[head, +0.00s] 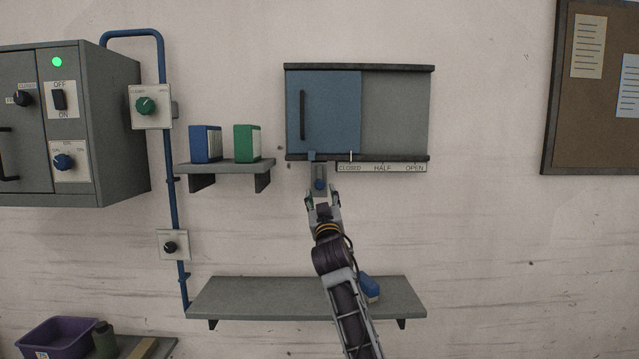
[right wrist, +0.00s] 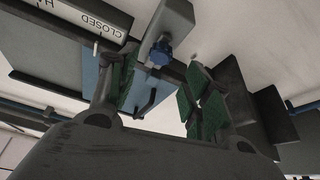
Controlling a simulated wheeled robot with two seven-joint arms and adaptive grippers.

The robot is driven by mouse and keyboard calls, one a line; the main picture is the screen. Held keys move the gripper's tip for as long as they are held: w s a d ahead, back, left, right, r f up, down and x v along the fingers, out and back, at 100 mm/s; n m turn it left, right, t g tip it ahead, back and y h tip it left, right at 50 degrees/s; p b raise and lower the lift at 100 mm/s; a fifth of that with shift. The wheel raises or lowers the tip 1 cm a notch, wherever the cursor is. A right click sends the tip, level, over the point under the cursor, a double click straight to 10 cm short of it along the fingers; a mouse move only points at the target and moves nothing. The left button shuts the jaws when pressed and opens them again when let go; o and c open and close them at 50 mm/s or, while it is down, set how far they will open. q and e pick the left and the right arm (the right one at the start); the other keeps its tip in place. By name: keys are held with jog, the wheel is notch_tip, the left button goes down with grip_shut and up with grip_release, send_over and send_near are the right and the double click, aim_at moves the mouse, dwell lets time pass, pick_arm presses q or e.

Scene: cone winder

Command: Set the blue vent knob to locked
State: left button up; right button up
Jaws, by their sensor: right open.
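The vent (head: 395,110) is a grey wall frame with a blue sliding panel (head: 340,105) at its left side. A small blue knob (head: 320,184) sits on a grey plate just below the frame's lower rail, left of the CLOSED label. It also shows in the right wrist view (right wrist: 160,52), beyond and between my fingers. My right gripper (head: 322,199) is open, just below the knob, its green-padded fingers spread to either side; they do not appear to grip it. I cannot read any marks for the knob's setting. My left gripper is out of view.
A label strip (head: 382,168) reads CLOSED, HALF, OPEN. A small shelf (head: 225,167) with a blue and a green box is to the left. A lower shelf (head: 250,297) carries a blue object (head: 369,288) beside my arm.

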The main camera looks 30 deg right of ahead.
aim_at(320, 186)
jog(key=shift+p+x, duration=1.1)
jog(key=shift+x, duration=2.5)
grip_shut()
